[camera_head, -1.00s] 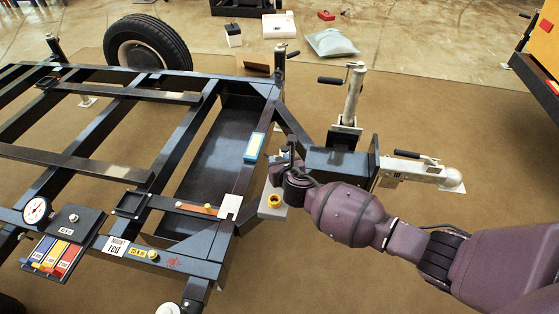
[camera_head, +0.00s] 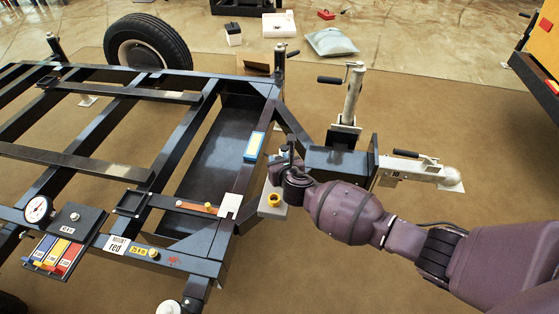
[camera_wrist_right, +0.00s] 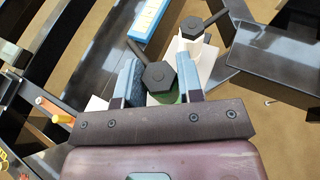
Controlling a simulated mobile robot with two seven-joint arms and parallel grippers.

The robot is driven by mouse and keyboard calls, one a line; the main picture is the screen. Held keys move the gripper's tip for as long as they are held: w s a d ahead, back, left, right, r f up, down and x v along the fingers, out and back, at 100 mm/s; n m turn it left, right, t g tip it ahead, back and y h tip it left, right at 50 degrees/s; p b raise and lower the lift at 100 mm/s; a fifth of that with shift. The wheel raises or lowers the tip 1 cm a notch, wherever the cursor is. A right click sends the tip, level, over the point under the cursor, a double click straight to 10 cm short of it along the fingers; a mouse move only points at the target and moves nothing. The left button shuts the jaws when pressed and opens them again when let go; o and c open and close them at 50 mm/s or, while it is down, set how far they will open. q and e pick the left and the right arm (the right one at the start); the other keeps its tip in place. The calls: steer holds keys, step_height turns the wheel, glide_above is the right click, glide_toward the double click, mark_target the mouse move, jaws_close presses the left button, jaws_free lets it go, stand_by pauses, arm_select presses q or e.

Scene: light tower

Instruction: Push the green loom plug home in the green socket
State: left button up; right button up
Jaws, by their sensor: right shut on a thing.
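In the right wrist view, my right gripper (camera_wrist_right: 160,80) has its two blue-padded fingers on either side of a dark hexagonal piece with a lever. A patch of green (camera_wrist_right: 165,98) shows just below this piece; I take the held piece to be the green loom plug (camera_wrist_right: 159,75). The green socket cannot be made out, and how deep the plug sits cannot be told. In the head view, my right gripper (camera_head: 283,168) is at the trailer frame's front corner, by a light plate (camera_head: 272,211) with a yellow ring (camera_head: 274,200). My left gripper is not in view.
A second dark hexagonal piece with a lever (camera_wrist_right: 191,27) stands on a white part just beyond the gripper. A blue-and-white block (camera_head: 254,146) lies on the frame rail. The jack post (camera_head: 352,95) and coupling (camera_head: 420,170) stand right of the gripper.

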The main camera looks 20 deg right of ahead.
steer(key=shift+p, duration=0.35)
stand_by(1.1)
steer(key=shift+f+b, duration=0.75)
steer(key=shift+f, duration=0.85)
stand_by(0.4)
steer(key=o, duration=1.1)
